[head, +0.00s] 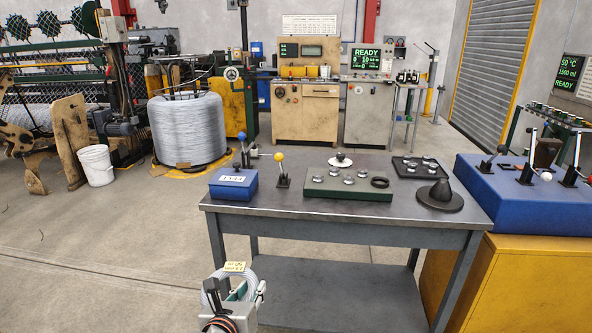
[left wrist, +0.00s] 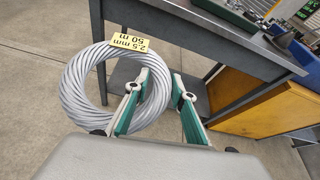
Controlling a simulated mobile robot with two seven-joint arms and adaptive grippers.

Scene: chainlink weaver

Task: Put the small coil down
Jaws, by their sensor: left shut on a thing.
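The small coil (head: 249,275) is a ring of grey wire with a yellow tag, low in front of the workbench in the head view. In the left wrist view the coil (left wrist: 72,88) hangs at the left, and its tag reads 2.5 mm, 50 m. My left gripper (head: 236,290) is shut on the coil; its green-lined fingers (left wrist: 158,88) show beside and over the ring's right side. The coil is in front of the bench, apart from its top. My right gripper is not in view.
A blue console (head: 520,195) stands at right. Open floor (head: 100,260) lies left.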

